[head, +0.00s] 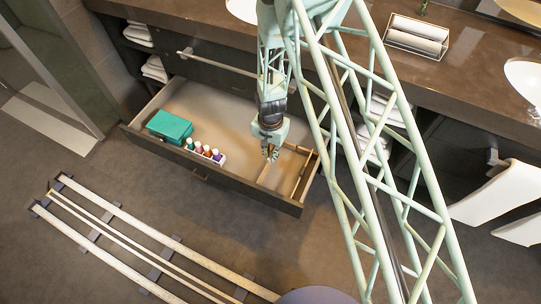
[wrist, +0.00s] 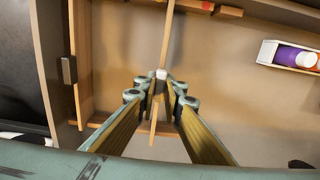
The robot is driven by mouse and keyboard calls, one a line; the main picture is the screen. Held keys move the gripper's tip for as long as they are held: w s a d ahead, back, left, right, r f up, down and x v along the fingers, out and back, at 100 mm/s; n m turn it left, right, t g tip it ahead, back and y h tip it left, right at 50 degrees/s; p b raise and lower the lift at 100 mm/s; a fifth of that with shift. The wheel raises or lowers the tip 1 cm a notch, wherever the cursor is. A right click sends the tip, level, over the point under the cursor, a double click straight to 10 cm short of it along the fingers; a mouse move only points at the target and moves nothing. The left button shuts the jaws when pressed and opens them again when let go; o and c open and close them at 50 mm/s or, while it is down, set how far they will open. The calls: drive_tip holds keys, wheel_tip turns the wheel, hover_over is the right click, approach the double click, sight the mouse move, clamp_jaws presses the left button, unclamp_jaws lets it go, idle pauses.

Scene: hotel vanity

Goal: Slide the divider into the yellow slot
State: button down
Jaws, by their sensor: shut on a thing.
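The divider (wrist: 170,45) is a thin wooden strip, seen nearly edge-on in the wrist view, with a small pale knob near its middle. My gripper (wrist: 161,88) is shut on it at that knob. In the head view my gripper (head: 271,152) is low over the right part of the open drawer (head: 240,110), with the divider partly hidden beneath it. At the top edge of the wrist view a wooden rail has a red-orange mark (wrist: 196,4). I cannot make out the yellow slot, nor whether the divider touches the rails.
A fixed wooden partition (wrist: 80,60) stands left of the divider in the wrist view. In the drawer a teal box (head: 170,126) and a white tray of small bottles (head: 206,152) stand to the left. The drawer floor behind them is clear. The counter (head: 350,65) overhangs the back.

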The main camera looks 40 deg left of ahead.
drive_tip(key=shift+f, duration=0.75)
idle(0.5)
drive_tip(key=c, duration=2.7)
unclamp_jaws()
drive_tip(key=shift+r, duration=0.1)
drive_tip(key=shift+r, duration=5.9)
